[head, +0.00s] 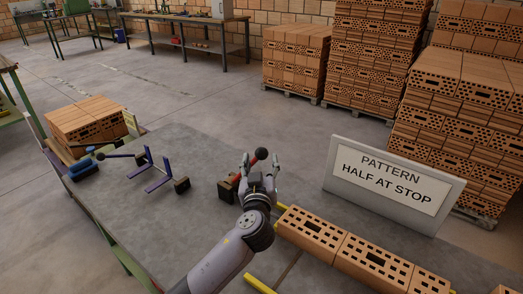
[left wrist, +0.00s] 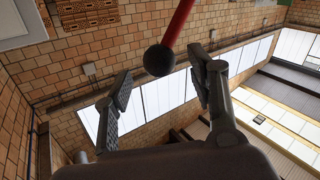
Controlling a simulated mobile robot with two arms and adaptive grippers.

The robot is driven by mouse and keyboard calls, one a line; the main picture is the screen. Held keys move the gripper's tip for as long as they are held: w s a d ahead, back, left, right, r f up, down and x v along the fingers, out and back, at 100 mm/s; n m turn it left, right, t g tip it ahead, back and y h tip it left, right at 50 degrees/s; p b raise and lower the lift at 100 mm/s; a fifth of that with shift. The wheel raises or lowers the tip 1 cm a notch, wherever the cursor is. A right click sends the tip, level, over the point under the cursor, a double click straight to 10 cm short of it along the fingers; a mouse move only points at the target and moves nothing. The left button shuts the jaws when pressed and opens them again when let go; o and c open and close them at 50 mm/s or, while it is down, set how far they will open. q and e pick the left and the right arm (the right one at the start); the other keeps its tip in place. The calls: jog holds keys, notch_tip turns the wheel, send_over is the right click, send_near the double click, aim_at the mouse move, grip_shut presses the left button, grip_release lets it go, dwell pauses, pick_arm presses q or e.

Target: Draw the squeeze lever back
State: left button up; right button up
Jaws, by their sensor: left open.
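A lever with a red rod and a black ball knob (head: 262,153) stands at the middle of the grey table. It also shows in the left wrist view, with its black knob (left wrist: 158,60) below the red rod. My left gripper (head: 260,165) is open, with its fingers on either side of the knob. In the left wrist view the knob lies between the fingertips (left wrist: 160,72), with a gap to each, so it is not gripped. The lever's lower part is largely hidden behind my gripper. My right gripper is not in view.
A row of hollow bricks (head: 310,232) lies at the front right. A purple frame (head: 152,170) and a second black-knobbed rod (head: 120,156) are at left. Brick stacks (head: 370,70) stand behind.

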aim_at(262, 157)
pick_arm(q)
jog(key=w, duration=0.4)
jog(key=shift+w, duration=0.35)
jog(key=c, duration=0.6)
jog(key=shift+d, duration=0.1)
grip_shut()
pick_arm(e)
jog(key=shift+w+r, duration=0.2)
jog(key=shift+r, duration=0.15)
